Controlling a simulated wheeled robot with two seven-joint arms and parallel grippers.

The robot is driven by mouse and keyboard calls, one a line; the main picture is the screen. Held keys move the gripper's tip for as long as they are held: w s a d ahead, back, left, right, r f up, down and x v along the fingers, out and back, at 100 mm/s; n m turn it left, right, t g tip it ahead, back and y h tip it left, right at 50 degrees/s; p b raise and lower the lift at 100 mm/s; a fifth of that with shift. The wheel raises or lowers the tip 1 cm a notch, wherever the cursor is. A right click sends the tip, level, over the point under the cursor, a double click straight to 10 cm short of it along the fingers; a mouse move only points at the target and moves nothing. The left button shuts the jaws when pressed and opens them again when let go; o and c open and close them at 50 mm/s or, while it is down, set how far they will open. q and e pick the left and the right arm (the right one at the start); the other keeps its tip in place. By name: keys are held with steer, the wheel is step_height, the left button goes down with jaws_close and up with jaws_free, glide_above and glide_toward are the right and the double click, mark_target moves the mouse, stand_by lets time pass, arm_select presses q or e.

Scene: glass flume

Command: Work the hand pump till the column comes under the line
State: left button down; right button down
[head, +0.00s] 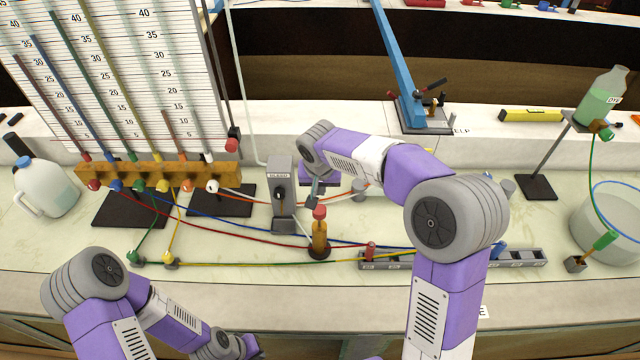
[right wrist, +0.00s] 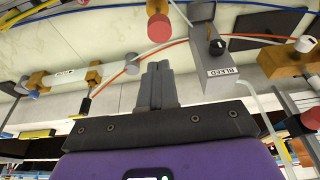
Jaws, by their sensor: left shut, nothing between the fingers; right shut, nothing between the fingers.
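The hand pump appears to be the small brass cylinder (head: 319,236) with a red knob (head: 319,212) on a dark round base. The knob also shows in the right wrist view (right wrist: 158,27), just beyond the fingertips and apart from them. My right gripper (head: 313,192) is shut and empty, close above the knob; its fingers show in the right wrist view (right wrist: 158,82). My left gripper (head: 255,350) is shut at the bottom edge, away from the pump. The tube board (head: 150,70) carries several coloured columns of differing heights.
The grey BLEED box (head: 282,195) with a black knob stands left of the pump, close to my right gripper. Coloured hoses (head: 240,232) run across the bench to a grey port strip (head: 380,262). A white jug (head: 45,188) stands left; a glass basin (head: 605,225) right.

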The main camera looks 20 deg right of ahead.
mark_target(320, 209)
steer(key=x, duration=0.6)
steer(key=s+x, duration=0.1)
steer(key=x, duration=0.2)
steer(key=shift+a+f, duration=0.15)
steer(key=shift+a, duration=0.05)
step_height(320, 209, down, 5)
steer(key=b, duration=0.5)
steer(key=shift+s+f+b, duration=0.1)
steer(key=shift+b, duration=0.3)
steer(key=shift+s, duration=0.1)
step_height(320, 209, up, 5)
steer(key=p, duration=0.3)
steer(key=shift+f, duration=0.15)
steer(key=v, duration=0.9)
steer(key=shift+r, duration=0.45)
